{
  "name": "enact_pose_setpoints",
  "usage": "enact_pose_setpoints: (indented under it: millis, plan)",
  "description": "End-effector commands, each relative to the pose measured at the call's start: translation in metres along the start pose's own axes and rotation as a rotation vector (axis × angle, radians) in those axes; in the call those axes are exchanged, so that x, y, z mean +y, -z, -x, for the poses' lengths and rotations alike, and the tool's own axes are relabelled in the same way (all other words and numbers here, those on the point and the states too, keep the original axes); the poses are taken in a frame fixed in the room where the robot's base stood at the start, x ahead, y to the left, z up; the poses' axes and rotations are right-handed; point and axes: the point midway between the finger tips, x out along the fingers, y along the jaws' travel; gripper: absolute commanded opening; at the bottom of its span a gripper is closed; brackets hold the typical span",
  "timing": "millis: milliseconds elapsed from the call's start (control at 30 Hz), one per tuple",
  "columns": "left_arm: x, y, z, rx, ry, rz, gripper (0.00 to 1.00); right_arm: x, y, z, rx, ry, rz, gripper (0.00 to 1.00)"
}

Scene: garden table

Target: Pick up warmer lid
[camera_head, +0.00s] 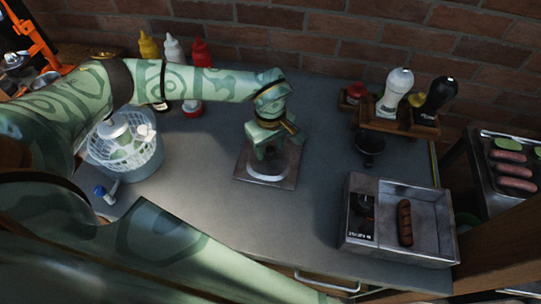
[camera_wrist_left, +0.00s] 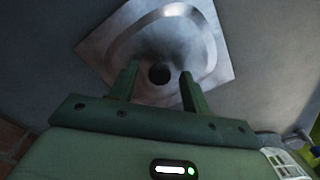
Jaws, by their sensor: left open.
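The warmer lid (camera_head: 284,182), a square metal plate with a raised middle, lies flat on the grey counter near its centre. It fills the upper middle of the left wrist view (camera_wrist_left: 215,70), with a dark round spot at its centre. My left gripper (camera_head: 267,158) is open over the lid and hides part of its top. In the wrist view its two green fingers (camera_wrist_left: 158,76) appear on either side of the dark spot, with nothing visibly held. I cannot tell whether they touch the lid. My right gripper is not in view.
The open metal warmer (camera_head: 383,246) holds a sausage (camera_head: 405,222) at the right. A bottle rack (camera_head: 400,125) stands behind it. A white basket (camera_head: 125,158) is at the left, near yellow (camera_head: 149,47), white and red (camera_head: 201,53) bottles. The counter around the lid is clear.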

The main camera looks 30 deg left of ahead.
Motion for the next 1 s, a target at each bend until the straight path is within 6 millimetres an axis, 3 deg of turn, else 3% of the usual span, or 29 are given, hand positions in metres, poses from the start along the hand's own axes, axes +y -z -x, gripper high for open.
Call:
enact_pose_setpoints:
  millis: [133,300,733,867,1000]
  plan:
    - [0.0,0.0,0.001,0.0,-0.001,0.0,0.45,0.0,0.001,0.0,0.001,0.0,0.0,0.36]
    - [0.0,0.0,0.001,0.0,-0.001,0.0,0.0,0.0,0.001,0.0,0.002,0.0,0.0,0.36]
    - [0.001,0.0,0.01,0.0,-0.004,-0.001,0.0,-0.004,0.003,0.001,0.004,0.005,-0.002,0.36]
    - [0.002,0.001,0.031,0.002,-0.008,-0.001,0.0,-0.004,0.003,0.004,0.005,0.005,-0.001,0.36]
    - [0.008,-0.023,0.063,0.0,-0.009,-0.007,0.0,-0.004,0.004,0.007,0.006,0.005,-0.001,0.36]
